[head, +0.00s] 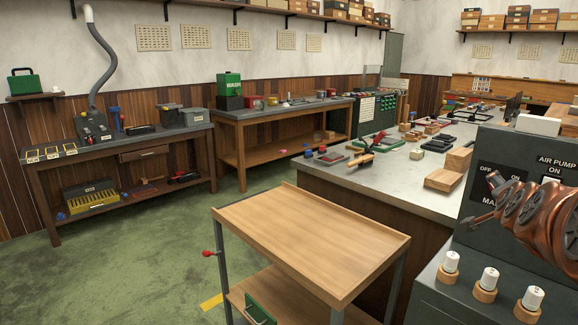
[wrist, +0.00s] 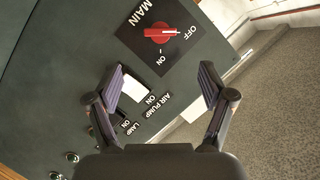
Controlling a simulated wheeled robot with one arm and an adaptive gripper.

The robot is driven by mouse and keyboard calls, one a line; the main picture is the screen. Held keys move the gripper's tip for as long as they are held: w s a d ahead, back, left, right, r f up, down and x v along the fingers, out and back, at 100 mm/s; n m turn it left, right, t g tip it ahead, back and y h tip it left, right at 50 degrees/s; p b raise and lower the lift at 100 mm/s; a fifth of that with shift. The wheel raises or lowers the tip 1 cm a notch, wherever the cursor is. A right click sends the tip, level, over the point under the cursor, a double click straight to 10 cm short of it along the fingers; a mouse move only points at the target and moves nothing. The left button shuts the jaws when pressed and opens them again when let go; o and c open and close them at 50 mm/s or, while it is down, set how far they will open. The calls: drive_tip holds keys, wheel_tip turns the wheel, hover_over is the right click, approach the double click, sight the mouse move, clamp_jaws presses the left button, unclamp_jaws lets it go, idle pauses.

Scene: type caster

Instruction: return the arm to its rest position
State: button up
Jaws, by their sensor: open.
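My gripper (wrist: 162,72) is open and empty in the wrist view. Its two dark fingers are spread wide in front of a dark control panel (wrist: 70,70). A red MAIN knob (wrist: 160,33) lies beyond the gap between the fingertips, its white mark pointing towards OFF. I see no contact with it. In the head view, a copper-coloured jointed shape, probably my arm, crosses the right edge in front of the panel (head: 545,140) and covers the MAIN knob. I cannot make out the jaws clearly there.
A wooden-topped cart (head: 310,235) stands front centre, close to a grey-topped counter (head: 390,175) carrying tools and blocks. White-capped knobs (head: 490,278) sit below the panel. Two workbenches line the back wall. Green floor (head: 130,270) is clear at left.

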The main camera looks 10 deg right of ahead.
drive_tip(key=s+a+f+n+g+y+p, duration=0.2)
drive_tip(key=a+f+n+y, duration=0.1)
drive_tip(key=a, duration=0.6)
drive_tip(key=s+a+f+n+g+y+p, duration=0.1)
drive_tip(key=s+a+f+n+y+p, duration=0.2)
drive_tip(key=a, duration=0.6)
drive_tip(key=s+a+f+n+g+y+p, duration=0.15)
drive_tip(key=a+f+n, duration=0.25)
drive_tip(key=a, duration=0.5)
drive_tip(key=s+a+f+n+g+y+p, duration=0.1)
drive_tip(key=s+a+n+g, duration=0.2)
drive_tip(key=s, duration=0.8)
drive_tip(key=s+a+f+n+g+y+p, duration=0.1)
drive_tip(key=s+a+n+g, duration=0.3)
drive_tip(key=s, duration=0.8)
drive_tip(key=a+f+g+p, duration=0.1)
drive_tip(key=a+g, duration=0.1)
drive_tip(key=a, duration=0.1)
drive_tip(key=shift+f, duration=0.15)
drive_tip(key=shift+s+a, duration=0.1)
